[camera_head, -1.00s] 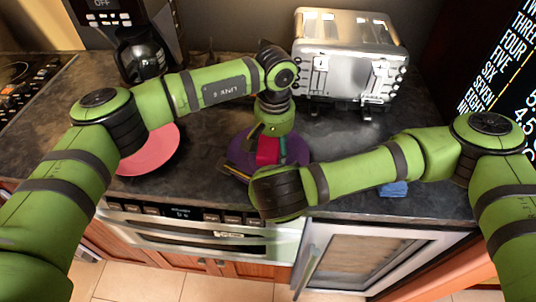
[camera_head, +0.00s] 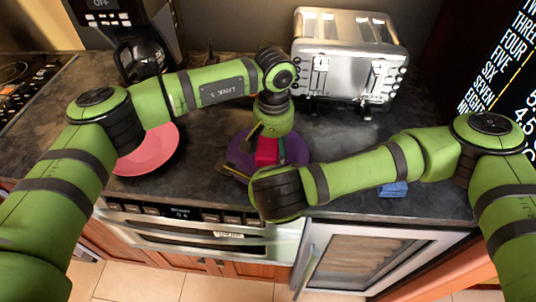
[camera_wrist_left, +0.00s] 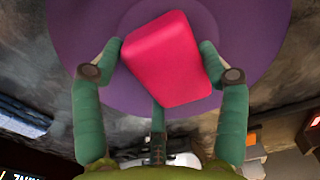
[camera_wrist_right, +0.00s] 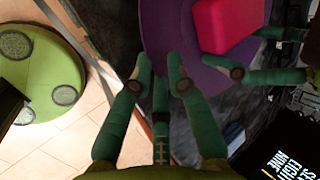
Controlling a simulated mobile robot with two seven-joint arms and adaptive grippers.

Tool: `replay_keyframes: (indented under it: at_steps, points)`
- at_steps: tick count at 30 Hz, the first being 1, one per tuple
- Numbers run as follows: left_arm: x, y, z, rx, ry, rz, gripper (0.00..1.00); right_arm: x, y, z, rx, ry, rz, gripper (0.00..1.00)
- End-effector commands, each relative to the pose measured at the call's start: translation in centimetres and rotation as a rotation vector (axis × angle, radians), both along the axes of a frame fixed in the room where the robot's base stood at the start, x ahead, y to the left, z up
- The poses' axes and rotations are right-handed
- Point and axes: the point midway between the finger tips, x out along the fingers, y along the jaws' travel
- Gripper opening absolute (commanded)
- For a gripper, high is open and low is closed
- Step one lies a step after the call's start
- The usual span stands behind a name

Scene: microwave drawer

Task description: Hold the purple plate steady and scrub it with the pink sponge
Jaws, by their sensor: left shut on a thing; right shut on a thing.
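The purple plate (camera_head: 297,150) lies on the dark counter, partly hidden by my arms in the head view. The pink sponge (camera_head: 267,151) is over the plate; it also shows large in the left wrist view (camera_wrist_left: 167,60). My left gripper (camera_wrist_left: 163,62) is shut on the sponge, with fingers on both sides of it above the plate's middle. My right gripper (camera_wrist_right: 160,70) is shut on the near rim of the plate, which shows beside its fingertips in the right wrist view (camera_wrist_right: 175,30). In the head view my right wrist hides that rim.
A pink plate (camera_head: 150,152) lies to the left. A silver toaster (camera_head: 345,60) stands behind, and a coffee maker (camera_head: 140,45) at the back left. A blue item (camera_head: 393,189) lies near the counter's front edge at right. Open counter (camera_head: 350,140) lies right of the purple plate.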

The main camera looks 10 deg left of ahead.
Motion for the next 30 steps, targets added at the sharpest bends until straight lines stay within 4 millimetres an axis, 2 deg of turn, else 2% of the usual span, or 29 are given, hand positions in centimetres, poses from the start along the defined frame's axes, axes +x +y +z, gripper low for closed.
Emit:
replay_keyframes:
  at_steps: [3,8,22,30]
  points:
    - [-0.9,0.0,-0.2,0.001,0.005,-0.003,0.48,-0.2,-0.2,-0.4,-0.005,0.011,-0.002,0.00]
    - [-1.4,0.0,-0.1,0.000,0.005,-0.002,0.48,-0.2,-0.2,-0.5,-0.005,0.010,-0.003,0.00]
    - [0.5,0.0,-0.4,0.001,0.002,-0.002,0.48,-0.2,-0.2,-0.5,-0.006,0.011,-0.002,0.00]
    - [-1.1,0.0,-0.4,0.002,0.006,-0.003,0.48,-0.2,-0.2,-0.5,-0.005,0.010,-0.003,0.00]
